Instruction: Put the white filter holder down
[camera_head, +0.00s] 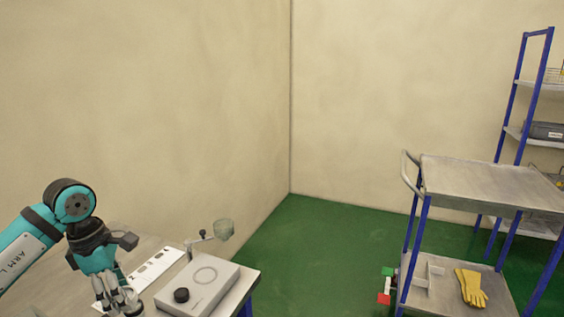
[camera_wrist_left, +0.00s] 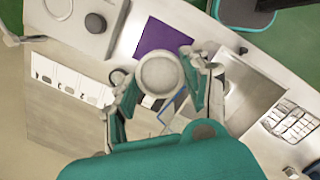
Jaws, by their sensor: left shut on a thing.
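In the left wrist view the white filter holder (camera_wrist_left: 160,73) is a round, pale disc between the two fingers of my left gripper (camera_wrist_left: 158,84). The gripper is shut on it, and the holder appears over the bench, beside a purple mat (camera_wrist_left: 166,36). The height of the gap below it cannot be told. In the head view my left gripper (camera_head: 118,300) points down at the lower left over the bench, and I cannot make out the filter holder there. My right gripper is in neither view.
A pale box with a black knob (camera_head: 208,287) stands on the bench beside my left gripper, near a white strip with dark marks (camera_head: 157,266). A trolley (camera_head: 490,182) stands apart, right.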

